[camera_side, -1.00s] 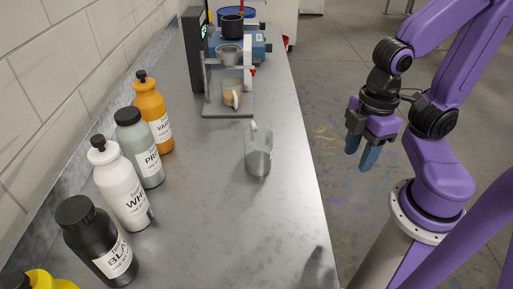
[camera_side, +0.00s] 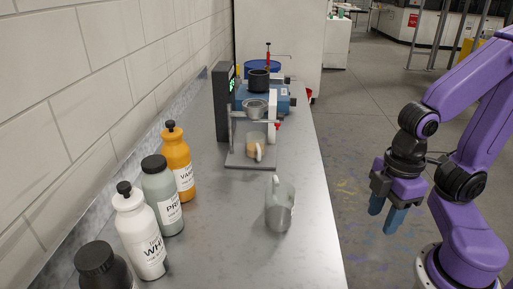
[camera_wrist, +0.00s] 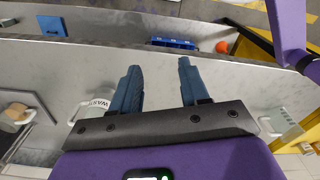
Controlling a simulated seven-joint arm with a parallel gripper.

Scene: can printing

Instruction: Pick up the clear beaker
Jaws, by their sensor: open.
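The clear beaker (camera_side: 280,208) stands upright on the grey counter, near its right edge in the side view. It is a see-through jug with a spout or handle at its top. My gripper (camera_side: 386,212) is open and empty, to the right of the beaker and beyond the counter edge, with its blue fingers pointing down. A clear gap separates them. In the wrist view the two blue fingers of my gripper (camera_wrist: 159,68) are spread with nothing between them. A clear rim with lettering, probably the beaker (camera_wrist: 92,106), shows left of the fingers.
A scale-like stand (camera_side: 250,162) holding a small tan cup (camera_side: 255,146) is behind the beaker. Orange (camera_side: 178,165), grey-green (camera_side: 162,198), white (camera_side: 140,235) and black (camera_side: 100,268) bottles line the wall at left. The counter between bottles and beaker is clear.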

